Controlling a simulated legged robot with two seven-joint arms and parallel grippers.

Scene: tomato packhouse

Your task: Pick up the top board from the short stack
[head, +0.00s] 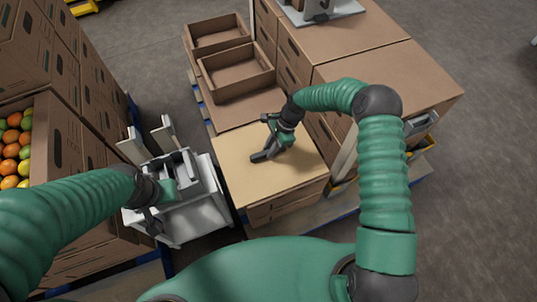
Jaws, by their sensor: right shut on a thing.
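The top board (240,184) is a flat, light tan sheet lying on a short stack of brown cardboard boxes (288,204) in the middle of the head view. My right gripper (259,156) is low over the board's upper middle, with its dark fingers at the board. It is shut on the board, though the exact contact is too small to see. The board looks level on the stack. My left gripper (156,214) is at the left by a white stand, apart from the board. Its fingers are too unclear to show whether they are open.
The white stand (198,222) with upright plates is left of the stack. Open empty cartons (236,70) stand behind it. Taller closed boxes (375,62) rise close on the right. A crate of tomatoes (42,112) is at far left. Grey floor is free at far right.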

